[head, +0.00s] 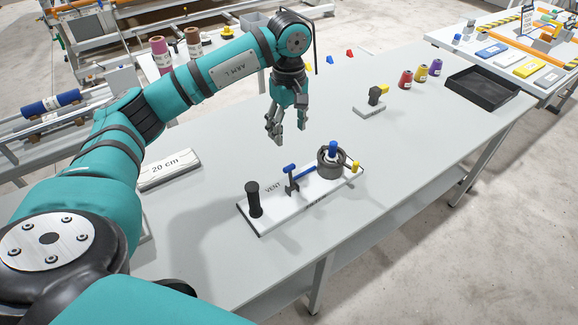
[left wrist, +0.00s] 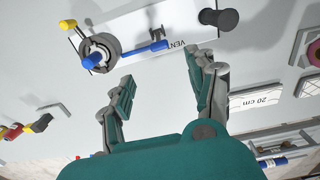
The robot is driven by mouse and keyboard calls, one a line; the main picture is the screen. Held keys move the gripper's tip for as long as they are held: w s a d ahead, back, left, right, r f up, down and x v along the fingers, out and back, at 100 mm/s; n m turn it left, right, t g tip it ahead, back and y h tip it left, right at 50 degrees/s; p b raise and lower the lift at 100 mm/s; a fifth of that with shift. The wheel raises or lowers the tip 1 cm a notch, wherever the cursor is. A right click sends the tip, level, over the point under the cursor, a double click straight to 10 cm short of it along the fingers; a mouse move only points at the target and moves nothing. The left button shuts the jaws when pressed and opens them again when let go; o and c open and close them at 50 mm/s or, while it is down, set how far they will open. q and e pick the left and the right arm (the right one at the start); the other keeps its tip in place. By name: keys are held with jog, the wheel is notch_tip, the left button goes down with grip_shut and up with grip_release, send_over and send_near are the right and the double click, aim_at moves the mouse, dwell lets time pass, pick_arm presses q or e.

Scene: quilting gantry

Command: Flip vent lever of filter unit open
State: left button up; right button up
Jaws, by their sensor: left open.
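The filter unit is a white base plate (head: 297,201) on the table, with a black upright post (head: 254,199) at its left end. The word VENT is printed beside a grey forked bracket (head: 291,186). The blue vent lever (head: 303,172) lies low between the bracket and a grey round housing (head: 331,160) with a blue cap. In the left wrist view the lever (left wrist: 145,48) shows beyond my fingertips. My left gripper (head: 288,128) is open and empty, pointing down above and behind the unit, apart from it. It also shows in the left wrist view (left wrist: 166,75). My right gripper is not seen.
A white block marked 20 cm (head: 170,170) lies left of the unit. A small fixture with a yellow part (head: 376,98) stands behind it, with several thread cones (head: 421,73) and a black tray (head: 482,92) farther right. The table around the unit is mostly clear.

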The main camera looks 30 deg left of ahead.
aim_at(289, 167)
pick_arm(q)
notch_tip(289, 167, down, 14)
jog(key=p, duration=0.4)
jog(key=shift+f, duration=0.4)
jog(key=shift+w, duration=0.1)
grip_shut()
